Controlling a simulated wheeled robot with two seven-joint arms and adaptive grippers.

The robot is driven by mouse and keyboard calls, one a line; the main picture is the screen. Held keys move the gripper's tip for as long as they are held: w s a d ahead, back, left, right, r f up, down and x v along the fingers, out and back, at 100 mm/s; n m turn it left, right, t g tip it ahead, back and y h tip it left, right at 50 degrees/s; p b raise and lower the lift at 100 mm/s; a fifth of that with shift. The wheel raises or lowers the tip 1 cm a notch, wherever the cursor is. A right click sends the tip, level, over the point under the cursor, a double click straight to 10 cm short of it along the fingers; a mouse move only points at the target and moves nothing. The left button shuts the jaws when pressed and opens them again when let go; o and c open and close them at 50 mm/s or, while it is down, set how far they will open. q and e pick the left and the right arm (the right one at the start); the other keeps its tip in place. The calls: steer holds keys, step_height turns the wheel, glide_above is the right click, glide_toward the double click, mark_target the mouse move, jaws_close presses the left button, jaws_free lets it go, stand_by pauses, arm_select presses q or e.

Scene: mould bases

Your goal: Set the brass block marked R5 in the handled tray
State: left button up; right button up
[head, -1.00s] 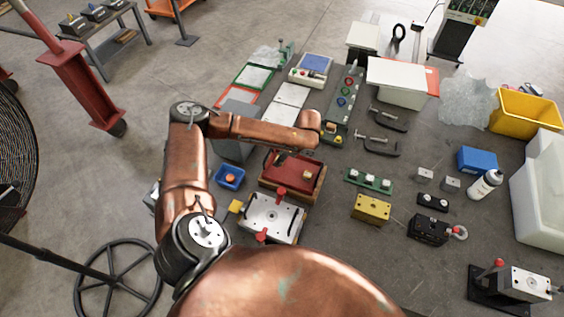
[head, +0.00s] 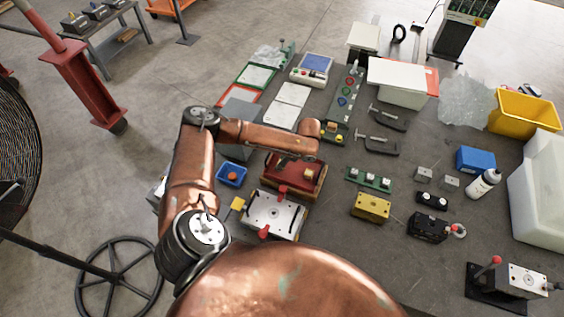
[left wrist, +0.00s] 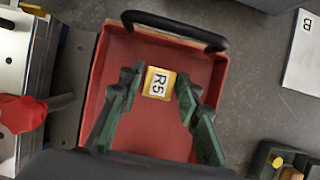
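The brass block marked R5 (left wrist: 158,83) lies in the red handled tray (left wrist: 195,55), its label facing up in the left wrist view. The tray's black handle (left wrist: 175,28) runs along its top edge there. My left gripper (left wrist: 160,79) is open above the tray, one finger on each side of the block, with small gaps showing. In the head view the block (head: 309,174) shows inside the tray (head: 278,178), towards its right side; my left forearm hides most of the gripper there. My right gripper is not in view.
A metal fixture with red knobs (head: 272,214) stands close in front of the tray. A blue bin (head: 231,174) is to its left. A yellow block (head: 371,207) and a green strip with pegs (head: 369,180) lie to its right. Clamps (head: 380,145) lie further back.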

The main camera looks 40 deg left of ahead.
arm_select(q)
steer(key=shift+o, duration=1.1)
steer(key=shift+r, duration=0.1)
steer(key=shift+d+r, duration=0.15)
steer(key=shift+r, duration=0.15)
steer(key=b+v, duration=0.2)
steer(key=v, duration=0.9)
steer(key=shift+r, duration=0.2)
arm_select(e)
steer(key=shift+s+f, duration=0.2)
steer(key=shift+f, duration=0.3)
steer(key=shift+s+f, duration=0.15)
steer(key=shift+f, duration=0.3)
arm_select(q)
steer(key=shift+d, duration=0.1)
step_height(320, 180, up, 9)
steer(key=p, duration=1.2)
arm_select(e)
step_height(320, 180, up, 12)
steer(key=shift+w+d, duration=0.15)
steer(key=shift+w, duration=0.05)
